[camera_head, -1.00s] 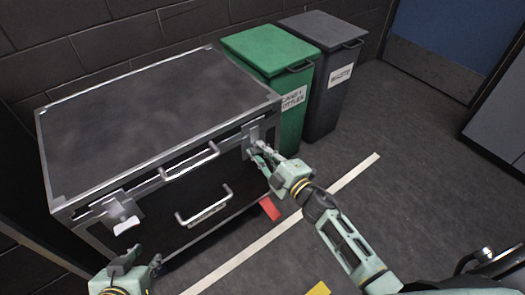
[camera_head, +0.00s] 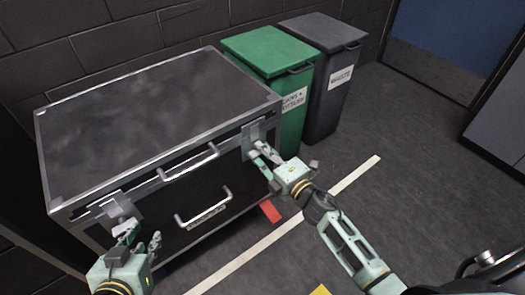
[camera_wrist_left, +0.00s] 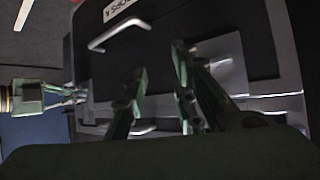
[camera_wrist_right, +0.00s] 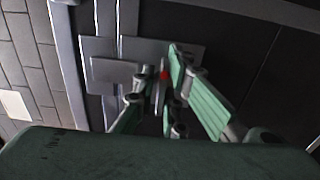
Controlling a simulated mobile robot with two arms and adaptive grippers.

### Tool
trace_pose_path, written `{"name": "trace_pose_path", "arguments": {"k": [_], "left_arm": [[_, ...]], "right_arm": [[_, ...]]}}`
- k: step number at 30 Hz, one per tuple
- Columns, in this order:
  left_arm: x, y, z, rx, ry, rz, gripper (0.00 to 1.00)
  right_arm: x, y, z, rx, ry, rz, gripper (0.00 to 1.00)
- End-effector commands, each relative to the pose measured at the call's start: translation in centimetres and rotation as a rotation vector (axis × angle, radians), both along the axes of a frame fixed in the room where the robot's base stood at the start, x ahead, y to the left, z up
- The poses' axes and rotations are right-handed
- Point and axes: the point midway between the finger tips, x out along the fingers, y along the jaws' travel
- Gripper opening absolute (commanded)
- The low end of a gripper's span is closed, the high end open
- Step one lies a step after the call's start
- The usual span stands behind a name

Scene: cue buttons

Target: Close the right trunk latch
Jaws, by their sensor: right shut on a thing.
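The black trunk (camera_head: 150,110) with metal edges stands against the wall. Its right latch (camera_head: 253,131) is a grey metal plate at the front right corner. In the right wrist view, the latch (camera_wrist_right: 115,75) lies in front of my fingers. My right gripper (camera_head: 262,156) is shut on the right latch's lower part, which the fingers partly hide. The left latch (camera_head: 118,207) is at the front left corner. My left gripper (camera_head: 143,240) is open and empty, just below the left latch. In the left wrist view its fingers (camera_wrist_left: 160,85) are apart.
Two handles (camera_head: 205,212) stick out from the trunk's front. A green bin (camera_head: 290,115) and a grey waste bin (camera_head: 330,95) stand right of the trunk. A red marking (camera_head: 270,211) and a white line (camera_head: 300,223) are on the floor.

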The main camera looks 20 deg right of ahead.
Motion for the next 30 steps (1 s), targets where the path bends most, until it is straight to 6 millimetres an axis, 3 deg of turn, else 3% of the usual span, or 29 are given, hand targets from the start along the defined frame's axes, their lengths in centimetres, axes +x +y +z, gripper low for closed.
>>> {"name": "trace_pose_path", "arguments": {"k": [1,8,9,13,24,30], "left_arm": [[0.0,0.0,-0.1,0.000,-0.001,0.000,0.25],[0.0,0.0,-0.1,0.000,0.000,0.000,0.25],[0.0,0.0,-0.1,0.000,0.000,0.000,0.25],[0.0,0.0,-0.1,-0.001,0.001,0.001,0.25],[-0.1,-0.1,0.0,-0.001,0.003,-0.001,0.25],[-0.1,0.0,0.0,0.000,0.002,-0.001,0.25]], "right_arm": [[-0.4,0.3,-1.0,-0.007,0.014,0.006,0.00],[-0.4,0.3,-1.0,-0.007,0.014,0.006,0.00],[-0.4,0.3,-1.0,-0.006,0.015,0.006,0.13],[-0.4,0.3,-0.9,-0.005,0.014,0.005,0.25],[-0.3,0.0,-0.4,-0.002,0.007,0.002,0.25],[-2.5,-0.8,-0.5,-0.002,0.009,0.001,0.25]]}}
